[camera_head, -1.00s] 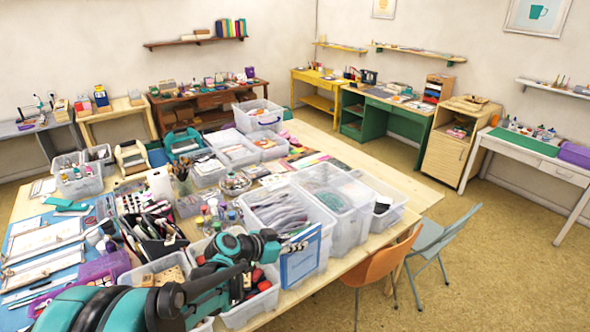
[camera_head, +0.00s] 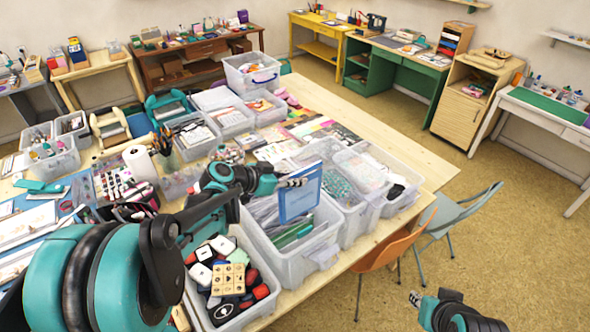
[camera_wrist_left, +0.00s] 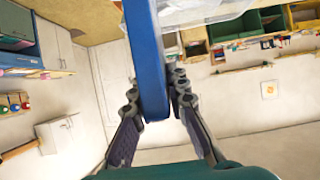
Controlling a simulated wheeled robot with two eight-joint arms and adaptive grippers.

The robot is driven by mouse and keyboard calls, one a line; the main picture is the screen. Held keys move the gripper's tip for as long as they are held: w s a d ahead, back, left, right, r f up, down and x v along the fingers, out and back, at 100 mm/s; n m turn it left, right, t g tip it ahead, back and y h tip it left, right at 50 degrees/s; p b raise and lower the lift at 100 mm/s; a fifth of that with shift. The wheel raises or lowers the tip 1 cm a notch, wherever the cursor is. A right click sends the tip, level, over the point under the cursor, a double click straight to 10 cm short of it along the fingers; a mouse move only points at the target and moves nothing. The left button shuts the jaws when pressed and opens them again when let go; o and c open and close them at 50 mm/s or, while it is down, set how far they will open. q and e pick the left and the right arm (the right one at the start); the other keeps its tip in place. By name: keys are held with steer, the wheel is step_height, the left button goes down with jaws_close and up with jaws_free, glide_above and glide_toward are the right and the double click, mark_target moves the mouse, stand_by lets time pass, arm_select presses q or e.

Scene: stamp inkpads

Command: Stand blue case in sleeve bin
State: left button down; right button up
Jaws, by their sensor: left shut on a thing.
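The blue case (camera_head: 302,194) is a thin upright panel with a light face, held above the clear sleeve bin (camera_head: 272,258). My left gripper (camera_head: 290,183) is shut on it near its upper part. In the left wrist view, the case (camera_wrist_left: 147,60) stands edge-on between the fingers (camera_wrist_left: 153,88). The bin holds clear sleeves and some green items; the case hides part of its inside. Whether the case's lower edge is inside the bin I cannot tell. My right gripper (camera_head: 415,298) is at the lower right, away from the table; its jaw opening is too small to read.
A bin of stamps and inkpads (camera_head: 240,315) stands in front of the sleeve bin, and another clear bin (camera_head: 352,222) stands right behind it. An orange chair (camera_head: 388,250) and a grey chair (camera_head: 450,236) stand by the table edge. Free tabletop (camera_head: 405,155) lies at the right.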

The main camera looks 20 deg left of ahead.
mark_target(295, 214)
arm_select(q)
step_height(295, 214, down, 16)
steer(key=b, duration=1.2)
steer(key=shift+f+b, duration=0.9)
steer(key=shift+f, duration=0.1)
steer(key=c, duration=1.4)
jaws_free()
steer(key=shift+s+a, duration=0.1)
